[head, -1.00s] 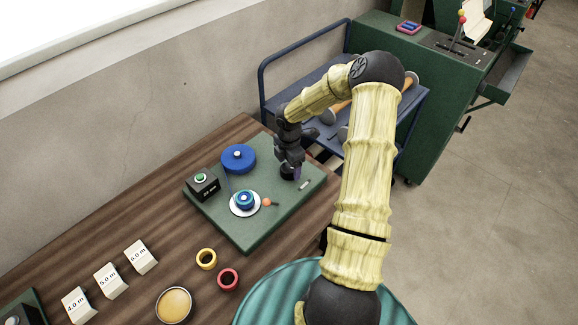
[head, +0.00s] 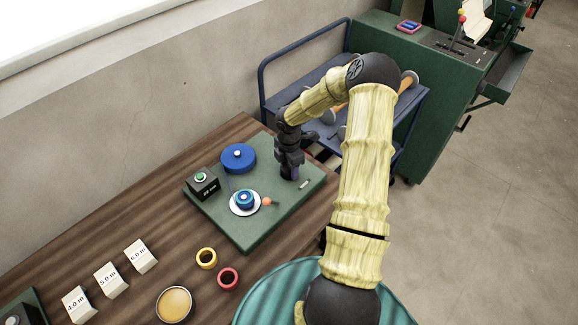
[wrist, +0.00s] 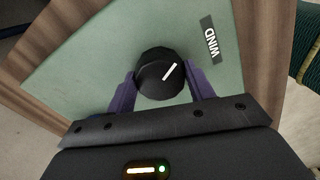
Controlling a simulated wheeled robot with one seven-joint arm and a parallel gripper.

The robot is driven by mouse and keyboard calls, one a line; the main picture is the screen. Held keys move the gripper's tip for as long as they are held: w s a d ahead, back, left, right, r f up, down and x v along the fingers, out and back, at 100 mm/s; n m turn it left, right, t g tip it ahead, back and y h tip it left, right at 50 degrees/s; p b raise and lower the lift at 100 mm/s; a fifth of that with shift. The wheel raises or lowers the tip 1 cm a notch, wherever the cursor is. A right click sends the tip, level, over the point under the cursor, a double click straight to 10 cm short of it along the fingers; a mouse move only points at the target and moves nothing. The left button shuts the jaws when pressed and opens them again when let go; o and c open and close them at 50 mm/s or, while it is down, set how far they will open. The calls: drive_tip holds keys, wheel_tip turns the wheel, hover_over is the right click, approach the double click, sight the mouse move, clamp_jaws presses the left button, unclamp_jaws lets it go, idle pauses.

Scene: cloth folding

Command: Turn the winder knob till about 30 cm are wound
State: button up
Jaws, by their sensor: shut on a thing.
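In the head view the knob is hidden by my gripper. A blue spool (head: 238,158) sits at the back of the board. A smaller blue reel on a white disc (head: 244,202) sits in front, with an orange-tipped pin (head: 267,201) beside it.
A black box with a green button (head: 202,184) stands at the board's left; its display is too small to read surely. Tags marked in metres (head: 110,281), yellow and red rings (head: 206,259) and a round dish (head: 174,304) lie on the wooden table. A blue cart (head: 330,90) stands behind.

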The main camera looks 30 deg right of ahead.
drive_tip(key=shift+m, duration=0.4)
drive_tip(key=m, duration=0.4)
drive_tip(key=shift+b, duration=0.4)
drive_tip(key=m, duration=0.6)
drive_tip(key=shift+b, duration=0.4)
drive_tip(key=o, duration=1)
drive_tip(key=shift+r, duration=0.1)
